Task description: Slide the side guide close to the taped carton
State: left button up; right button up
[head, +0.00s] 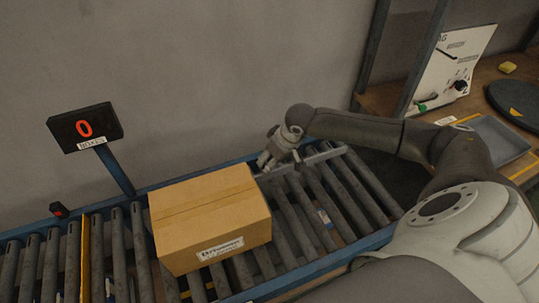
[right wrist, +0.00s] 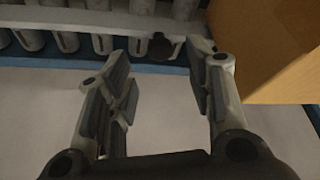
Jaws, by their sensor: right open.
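The taped carton (head: 205,222) sits shut on the conveyor rollers, with a tape strip along its top and a white label on its front. In the right wrist view its edge (right wrist: 268,45) shows at the upper right. The side guide (head: 316,158) is a grey bar across the rollers, right of the carton with a gap between. My right gripper (head: 268,158) is at the conveyor's back edge, behind the carton's right corner. In the wrist view it (right wrist: 160,62) is open, with a dark knob (right wrist: 160,46) between its fingertips. Contact cannot be told. My left gripper is out of view.
A counter display (head: 85,127) reading 0 stands on a post at the back left. The blue conveyor frame (head: 318,266) runs along the rollers, close to the wall. A workbench (head: 492,75) with a panel and a grey tray (head: 488,140) is at right.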

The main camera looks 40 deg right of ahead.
jog(key=v, duration=0.7)
jog(key=shift+s+r, duration=0.2)
jog(key=shift+f, duration=0.1)
